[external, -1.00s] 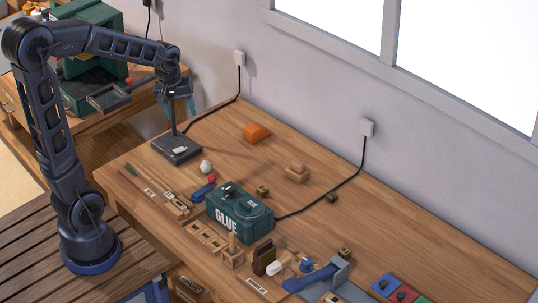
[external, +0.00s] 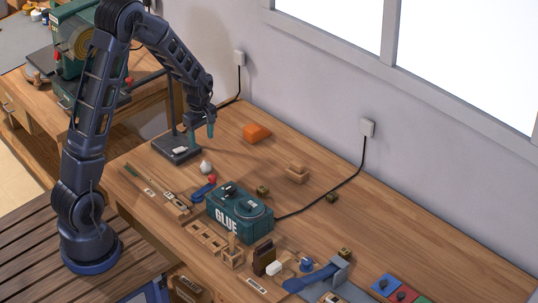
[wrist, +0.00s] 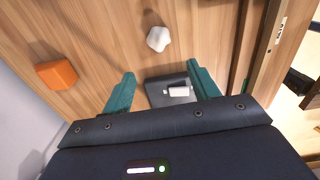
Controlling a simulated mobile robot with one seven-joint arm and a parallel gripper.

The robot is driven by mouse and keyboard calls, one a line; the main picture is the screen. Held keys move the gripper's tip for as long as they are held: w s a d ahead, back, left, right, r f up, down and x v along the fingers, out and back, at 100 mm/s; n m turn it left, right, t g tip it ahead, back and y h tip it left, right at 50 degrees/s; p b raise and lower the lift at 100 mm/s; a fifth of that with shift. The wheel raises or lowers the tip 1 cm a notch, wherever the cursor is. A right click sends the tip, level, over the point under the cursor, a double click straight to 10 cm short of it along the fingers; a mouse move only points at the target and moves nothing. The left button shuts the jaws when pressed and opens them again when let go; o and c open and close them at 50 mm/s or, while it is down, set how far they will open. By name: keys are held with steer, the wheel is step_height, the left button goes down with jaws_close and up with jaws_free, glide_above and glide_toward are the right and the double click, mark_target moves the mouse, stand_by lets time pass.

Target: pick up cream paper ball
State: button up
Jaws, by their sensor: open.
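The cream paper ball (external: 206,167) is a small, whitish, crumpled lump on the wooden workbench, just right of the dark stand base.
The dark stand base (external: 177,149) with a small white block on it lies below my gripper. An orange block (external: 256,132) sits to the right. A red ball (external: 212,180), a blue tool and the green glue box (external: 240,215) are in front. Bench between ball and orange block is clear.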

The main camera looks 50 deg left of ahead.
mark_target(203, 160)
steer(key=shift+f, duration=5.55)
steer(key=c, duration=1)
